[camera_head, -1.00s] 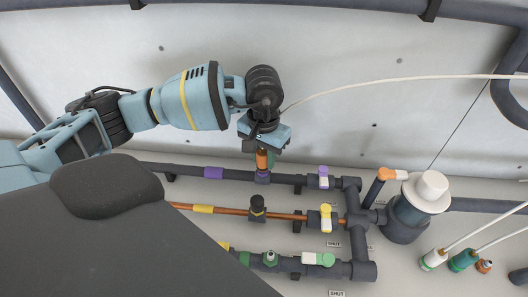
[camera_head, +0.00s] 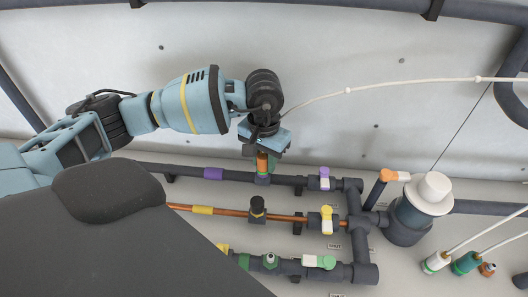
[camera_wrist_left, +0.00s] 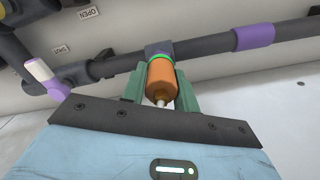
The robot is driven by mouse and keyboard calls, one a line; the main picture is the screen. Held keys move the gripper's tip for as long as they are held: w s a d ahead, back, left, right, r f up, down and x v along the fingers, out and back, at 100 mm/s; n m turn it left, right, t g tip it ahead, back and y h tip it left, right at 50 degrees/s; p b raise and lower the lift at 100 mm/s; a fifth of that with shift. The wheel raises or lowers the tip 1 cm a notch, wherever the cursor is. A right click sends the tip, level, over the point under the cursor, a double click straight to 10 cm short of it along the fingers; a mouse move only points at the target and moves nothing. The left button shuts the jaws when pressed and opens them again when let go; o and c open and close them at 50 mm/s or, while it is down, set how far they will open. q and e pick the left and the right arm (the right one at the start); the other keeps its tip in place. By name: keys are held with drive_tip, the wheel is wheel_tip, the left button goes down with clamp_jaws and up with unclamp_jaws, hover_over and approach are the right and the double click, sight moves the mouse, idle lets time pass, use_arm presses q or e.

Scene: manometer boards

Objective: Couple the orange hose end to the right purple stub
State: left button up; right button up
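The orange hose end (camera_head: 262,161) stands upright on the stub (camera_head: 262,179) of the purple-marked pipe, left of the purple-and-white valve handle. In the left wrist view the orange hose end (camera_wrist_left: 161,80) points at the stub (camera_wrist_left: 158,47), and a bright green ring shows where they meet. They appear to touch. My left gripper (camera_head: 264,158) has its green fingers on both sides of the orange hose end, close against it. It also shows in the left wrist view (camera_wrist_left: 162,88). My right gripper is not in view.
A purple band (camera_head: 213,173) marks the pipe to the left. The valve handle (camera_head: 324,178) is near on the right. Orange and green-marked pipes run in front. Several other hose ends, one white-and-green (camera_head: 434,263), stand at lower right. A white hose (camera_head: 400,84) arcs rightward.

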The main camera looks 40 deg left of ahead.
use_arm(q)
drive_tip(key=o, duration=0.4)
drive_tip(key=shift+o, duration=0.2)
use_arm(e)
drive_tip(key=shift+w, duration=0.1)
use_arm(q)
wheel_tip(320, 180, up, 8)
drive_tip(key=shift+f, duration=0.1)
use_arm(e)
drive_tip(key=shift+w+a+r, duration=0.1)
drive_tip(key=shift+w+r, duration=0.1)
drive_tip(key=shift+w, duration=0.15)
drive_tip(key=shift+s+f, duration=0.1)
